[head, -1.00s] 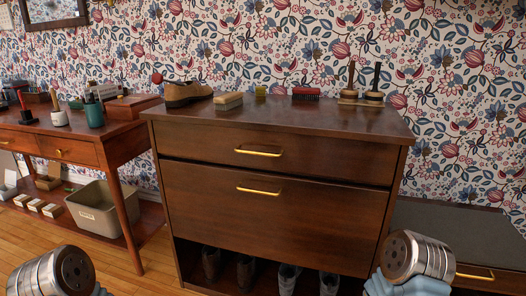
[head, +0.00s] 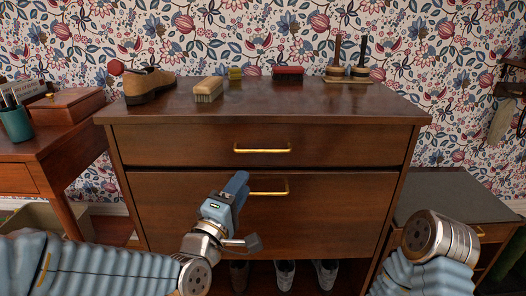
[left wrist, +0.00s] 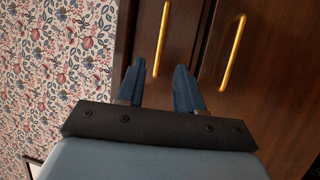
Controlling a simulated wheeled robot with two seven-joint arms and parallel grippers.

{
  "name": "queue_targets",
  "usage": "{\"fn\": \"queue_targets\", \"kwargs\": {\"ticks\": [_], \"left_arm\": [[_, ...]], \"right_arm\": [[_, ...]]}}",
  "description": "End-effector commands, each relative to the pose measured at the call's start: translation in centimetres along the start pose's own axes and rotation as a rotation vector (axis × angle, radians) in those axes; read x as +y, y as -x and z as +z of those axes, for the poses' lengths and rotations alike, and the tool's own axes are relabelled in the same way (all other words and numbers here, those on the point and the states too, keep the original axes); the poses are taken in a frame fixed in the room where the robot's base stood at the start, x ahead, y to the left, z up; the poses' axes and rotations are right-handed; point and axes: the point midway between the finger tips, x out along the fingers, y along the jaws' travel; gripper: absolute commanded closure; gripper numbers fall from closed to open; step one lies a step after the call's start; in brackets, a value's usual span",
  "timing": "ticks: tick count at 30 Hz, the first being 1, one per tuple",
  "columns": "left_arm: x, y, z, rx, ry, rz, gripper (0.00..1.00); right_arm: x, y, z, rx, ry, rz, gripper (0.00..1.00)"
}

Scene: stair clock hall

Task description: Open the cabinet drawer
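The dark wooden cabinet (head: 118,165) stands in front of me. Its shallow top drawer (head: 190,143) is closed and has a brass bar handle (head: 262,151). A taller front below has a second brass handle (head: 268,193), partly hidden by my left gripper. My left gripper (head: 243,212) is open and empty, in front of the lower front. In the left wrist view its fingers (left wrist: 158,66) point at the cabinet, with the top drawer's handle (left wrist: 161,38) lined up between them and apart from them. The lower handle (left wrist: 232,52) lies to the right. My right gripper is out of view.
On the cabinet top are a brown shoe (head: 148,84), a brush (head: 208,89), a red brush (head: 288,75) and a stand with two upright handles (head: 349,80). A desk (head: 70,140) stands left and a low bench (head: 445,200) right. Shoes sit in the open space below.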

Motion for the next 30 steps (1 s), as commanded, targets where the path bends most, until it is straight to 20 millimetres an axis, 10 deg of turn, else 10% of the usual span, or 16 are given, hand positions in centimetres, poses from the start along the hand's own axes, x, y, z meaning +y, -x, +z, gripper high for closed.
{"fn": "queue_targets", "kwargs": {"ticks": [15,30], "left_arm": [[-0.1,-10.8,0.0,-0.001,0.0,-0.006,0.64],[-0.3,-12.4,0.0,0.0,-0.001,-0.005,0.67]], "right_arm": [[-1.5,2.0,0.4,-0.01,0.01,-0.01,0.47],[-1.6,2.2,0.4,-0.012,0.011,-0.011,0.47]]}}
